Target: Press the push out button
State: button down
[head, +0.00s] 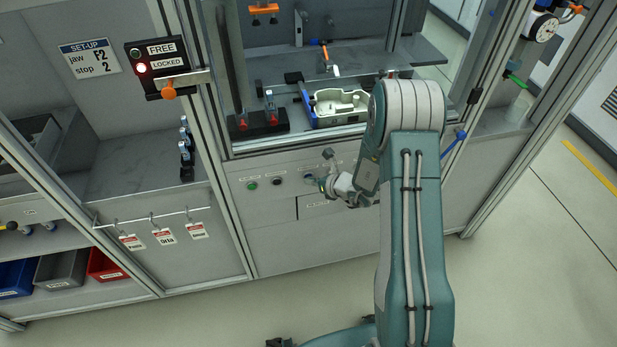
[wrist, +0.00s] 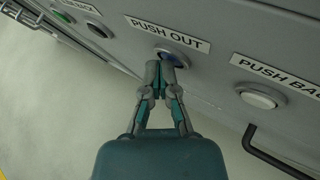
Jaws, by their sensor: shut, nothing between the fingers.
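The push out button (wrist: 174,56) is blue and sits under the "PUSH OUT" label (wrist: 167,34) on the grey front panel in the wrist view. My gripper (wrist: 165,68) is shut and empty, with its fingertips right at the button and covering part of it. I cannot tell whether the fingertips touch it or whether it is pressed in.
A white push back button (wrist: 259,97) lies to the right, with a dark handle (wrist: 275,150) below it. A black button (wrist: 97,29) and a green button (head: 252,186) are to the left. A "FREE/LOCKED" box (head: 160,66) shows a red light beside "LOCKED".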

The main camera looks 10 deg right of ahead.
jog(key=shift+s, duration=0.85)
jog(key=s, duration=0.5)
dwell(0.3)
dwell(0.5)
